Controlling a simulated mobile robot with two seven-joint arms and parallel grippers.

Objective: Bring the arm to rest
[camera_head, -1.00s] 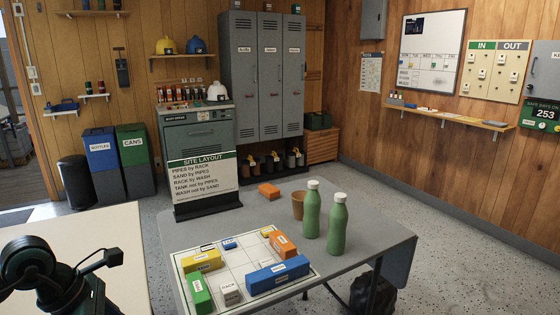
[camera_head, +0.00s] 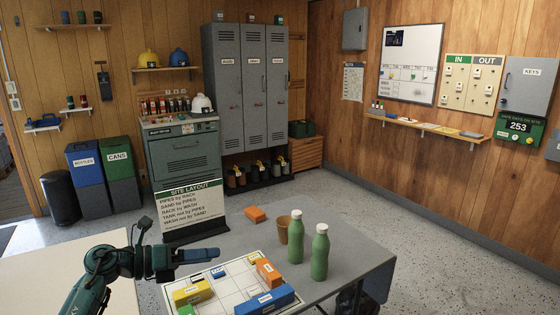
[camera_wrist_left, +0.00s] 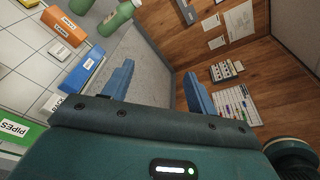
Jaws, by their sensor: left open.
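My left gripper (camera_head: 204,256) reaches in from the left of the head view, over the left side of the site board (camera_head: 232,275). Its two blue jaws (camera_wrist_left: 158,88) stand apart in the left wrist view, with nothing between them. On the board sit a yellow block (camera_head: 192,292), a blue block (camera_head: 265,300) and an orange block (camera_head: 268,272). The green block labelled PIPES (camera_wrist_left: 22,137) shows in the wrist view; in the head view it is mostly cut off at the bottom. My right gripper is not in view.
Two green bottles (camera_head: 320,253) and a brown cup (camera_head: 283,230) stand on the grey table right of the board. An orange block (camera_head: 255,214) lies behind it. A pale table (camera_head: 50,280) is at left. The site layout sign (camera_head: 194,208) stands behind the table.

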